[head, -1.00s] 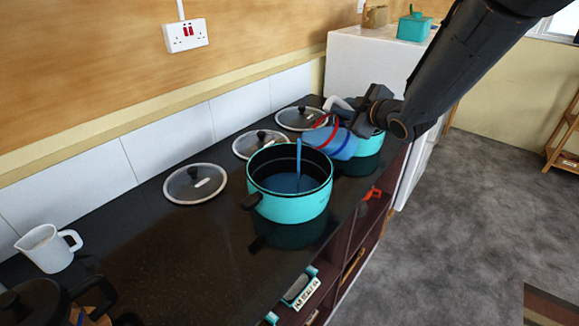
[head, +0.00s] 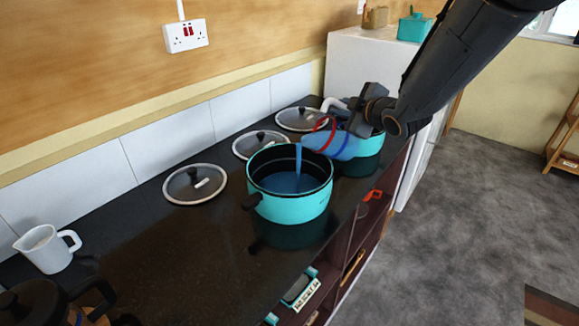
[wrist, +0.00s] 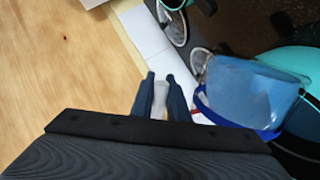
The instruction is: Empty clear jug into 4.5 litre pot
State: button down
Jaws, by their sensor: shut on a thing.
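The clear jug (head: 330,142) is tipped toward the left, its blue liquid falling in a stream into the turquoise pot (head: 290,207) below it. Blue liquid (head: 285,183) lies inside this pot. My gripper (head: 362,112) is shut on the jug's pale handle, above and right of the pot. In the wrist view my gripper's two fingers (wrist: 161,92) close around the handle, and the jug (wrist: 250,92) with blue liquid hangs to the right. The pot's size marking is too small to read. The jug's base is partly hidden by my gripper.
A second turquoise pot (head: 369,146) stands behind the jug. Lids (head: 194,184) lie along the wall on the dark counter (head: 165,255). A white jug (head: 47,247) and a dark kettle-like vessel (head: 45,305) stand at the left. The counter's front-middle is clear.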

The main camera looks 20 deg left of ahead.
aim_at(324, 107)
jog(key=shift+s+a+r+n, duration=0.1)
jog(key=shift+a+r+n, duration=0.05)
jog(key=shift+a+n, duration=0.15)
dwell(0.5)
jog(key=shift+s+a+r+n+h+b, duration=0.1)
jog(key=shift+s+a+n+h+b, duration=0.4)
jog(key=shift+b, duration=0.95)
jog(key=shift+s+a+n+t+h+b, duration=0.15)
jog(key=shift+s+a+n+h+b, duration=0.15)
jog(key=shift+a+b, duration=0.35)
jog(key=shift+s+a+n+t+h+b, duration=0.2)
jog(key=shift+s+a+n+b, duration=0.1)
jog(key=shift+a+b, duration=0.3)
jog(key=shift+s+a, duration=0.1)
dwell(0.3)
jog(key=shift+s+a+r+n, duration=0.2)
jog(key=shift+a+r+n, duration=0.1)
jog(key=shift+n, duration=0.1)
jog(key=shift+s+a+r+n+h+p, duration=0.3)
jog(key=shift+a+r+h+p, duration=0.15)
jog(key=shift+p, duration=0.65)
